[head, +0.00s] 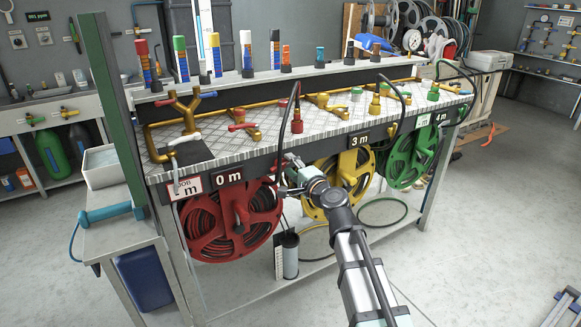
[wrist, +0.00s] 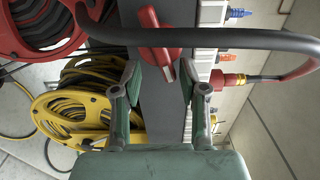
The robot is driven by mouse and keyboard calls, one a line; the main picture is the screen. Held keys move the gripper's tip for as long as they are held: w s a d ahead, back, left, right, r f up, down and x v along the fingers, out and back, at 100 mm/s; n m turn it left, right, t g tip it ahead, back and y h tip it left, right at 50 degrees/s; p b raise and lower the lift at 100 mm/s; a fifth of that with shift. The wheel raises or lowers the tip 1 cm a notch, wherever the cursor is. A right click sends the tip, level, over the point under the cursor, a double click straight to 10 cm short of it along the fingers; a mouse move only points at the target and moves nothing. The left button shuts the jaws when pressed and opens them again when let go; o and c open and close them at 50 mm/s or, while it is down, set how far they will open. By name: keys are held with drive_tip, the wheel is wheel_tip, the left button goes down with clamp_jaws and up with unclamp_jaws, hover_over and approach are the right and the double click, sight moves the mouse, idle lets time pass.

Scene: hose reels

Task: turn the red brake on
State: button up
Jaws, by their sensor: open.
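A red lever (wrist: 159,38), which looks like the red brake, is fixed to the dark front rail of the bench in the wrist view. Its lower end lies between the tips of my open gripper (wrist: 160,78), with a gap to each finger visible. I cannot tell whether a finger touches it. In the head view my gripper (head: 287,174) is at the bench front, just right of the red hose reel (head: 262,228); the lever is mostly hidden there. The red reel also shows at the upper left of the wrist view (wrist: 27,38).
A black hose crosses close in front of my gripper in the wrist view (wrist: 230,39). A yellow reel (head: 362,163) and a green reel (head: 397,170) hang to the right. Brass pipework (head: 155,140) and valves stand on the bench top. The floor in front is clear.

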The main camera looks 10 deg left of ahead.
drive_tip(key=v, duration=1.1)
drive_tip(key=shift+s+d, duration=0.2)
drive_tip(key=shift+s, duration=0.15)
